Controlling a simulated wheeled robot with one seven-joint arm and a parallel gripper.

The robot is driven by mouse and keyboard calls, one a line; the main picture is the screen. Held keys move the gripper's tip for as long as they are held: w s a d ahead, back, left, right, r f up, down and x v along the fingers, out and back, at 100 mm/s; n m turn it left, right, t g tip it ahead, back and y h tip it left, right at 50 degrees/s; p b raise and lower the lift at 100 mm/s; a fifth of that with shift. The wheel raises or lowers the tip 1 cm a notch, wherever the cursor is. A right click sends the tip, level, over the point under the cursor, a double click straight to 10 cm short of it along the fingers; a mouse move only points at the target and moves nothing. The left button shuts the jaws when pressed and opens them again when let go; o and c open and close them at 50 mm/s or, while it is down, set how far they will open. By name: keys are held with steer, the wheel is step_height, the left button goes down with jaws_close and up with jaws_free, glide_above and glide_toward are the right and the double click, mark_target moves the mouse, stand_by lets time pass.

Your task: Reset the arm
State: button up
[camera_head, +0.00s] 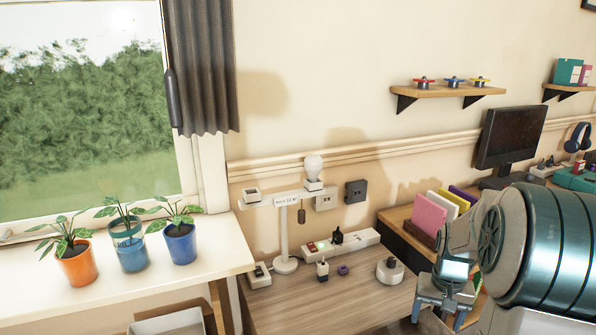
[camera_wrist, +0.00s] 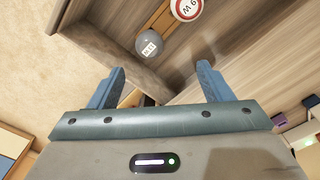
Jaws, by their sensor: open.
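My gripper (camera_head: 438,318) hangs at the lower right of the head view, below the thick teal and grey links of my arm. It points down beside the desk's right part. In the wrist view my gripper (camera_wrist: 162,80) has its two blue fingers spread wide apart with nothing between them. Beyond the fingers is a wooden compartment. A grey round object (camera_wrist: 149,45) with a small label and a red-rimmed white round object (camera_wrist: 186,8) lie there, apart from the fingers.
A wooden desk (camera_head: 320,305) holds a white lamp stand with a bulb (camera_head: 313,166), a power strip (camera_head: 340,245) and small plugs. Coloured folders (camera_head: 440,210) and a dark monitor (camera_head: 511,137) stand near my arm. Potted plants (camera_head: 75,263) line the windowsill. Open air lies above the desk.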

steer(key=s+a+r+n+t+p, duration=0.1)
steer(key=s+a+r+p, duration=0.4)
steer(key=r, duration=0.3)
steer(key=s+a+r+n+p, duration=0.2)
steer(key=s+a+r+p, duration=0.3)
steer(key=a+r, duration=0.2)
steer(key=s+a+r+n+t+p, duration=0.1)
steer(key=s+a+r+p, duration=0.3)
steer(key=a+r, duration=0.3)
step_height(320, 180, up, 3)
steer(key=shift+s+r+t+p, duration=0.1)
steer(key=shift+s+t+p, duration=0.25)
steer(key=shift+p, duration=0.4)
